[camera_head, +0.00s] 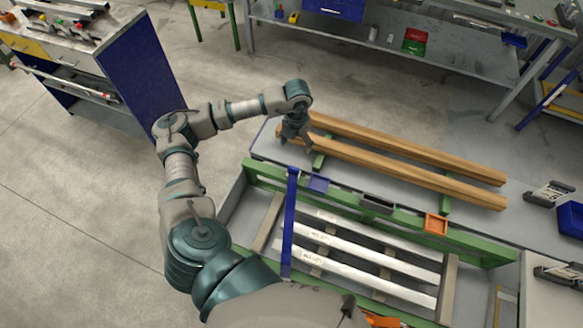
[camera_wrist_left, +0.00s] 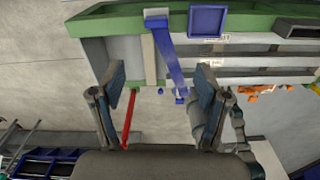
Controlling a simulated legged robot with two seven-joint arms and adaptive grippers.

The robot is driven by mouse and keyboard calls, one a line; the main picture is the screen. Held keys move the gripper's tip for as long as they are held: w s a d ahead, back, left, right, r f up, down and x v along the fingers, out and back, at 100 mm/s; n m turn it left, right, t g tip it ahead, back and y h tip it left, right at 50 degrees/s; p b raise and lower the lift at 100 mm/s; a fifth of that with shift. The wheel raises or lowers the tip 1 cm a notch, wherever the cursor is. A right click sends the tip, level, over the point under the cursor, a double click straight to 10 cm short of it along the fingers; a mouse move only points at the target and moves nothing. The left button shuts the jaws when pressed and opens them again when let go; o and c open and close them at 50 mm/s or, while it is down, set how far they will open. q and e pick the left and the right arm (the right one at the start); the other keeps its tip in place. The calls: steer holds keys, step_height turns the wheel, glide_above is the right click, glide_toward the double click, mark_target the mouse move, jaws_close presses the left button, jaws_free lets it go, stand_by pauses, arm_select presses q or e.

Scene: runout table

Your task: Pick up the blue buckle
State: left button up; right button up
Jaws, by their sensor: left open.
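A long, narrow blue piece, apparently the blue buckle (camera_head: 289,222), lies across the green-edged frame of the table in the head view. Its wider head rests at the green rail, and its strip runs toward the near side. In the left wrist view the blue buckle (camera_wrist_left: 168,52) shows ahead, between and beyond the fingers. My left gripper (camera_head: 296,143) is open and empty, pointing down above the table's left end, just beyond the buckle's head. The left gripper (camera_wrist_left: 160,88) also shows in the wrist view with its fingers wide apart. My right gripper is not in view.
Two wooden beams (camera_head: 400,171) lie behind the rail, close to my left gripper. A small blue tray (camera_head: 317,183), a dark tray (camera_head: 378,203) and an orange tray (camera_head: 436,223) sit along the green rail (camera_head: 480,248). Several pale bars (camera_head: 362,252) lie inside the frame.

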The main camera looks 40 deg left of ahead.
arm_select(q)
steer(key=n, duration=0.1)
steer(key=p, duration=0.1)
glide_above(294, 168)
steer(key=f, duration=0.8)
steer(key=shift+d, duration=0.35)
steer(key=f, duration=0.2)
steer(key=a+f, duration=0.1)
steer(key=f, duration=0.1)
steer(key=shift+f+p, duration=0.35)
steer(key=shift+f, duration=0.25)
steer(key=f, duration=0.3)
steer(key=shift+d+f, duration=0.2)
steer(key=shift+f, duration=0.25)
steer(key=shift+a+f, duration=0.1)
steer(key=shift+a, duration=0.2)
steer(key=c, duration=1.3)
steer(key=shift+d, duration=0.15)
jaws_close()
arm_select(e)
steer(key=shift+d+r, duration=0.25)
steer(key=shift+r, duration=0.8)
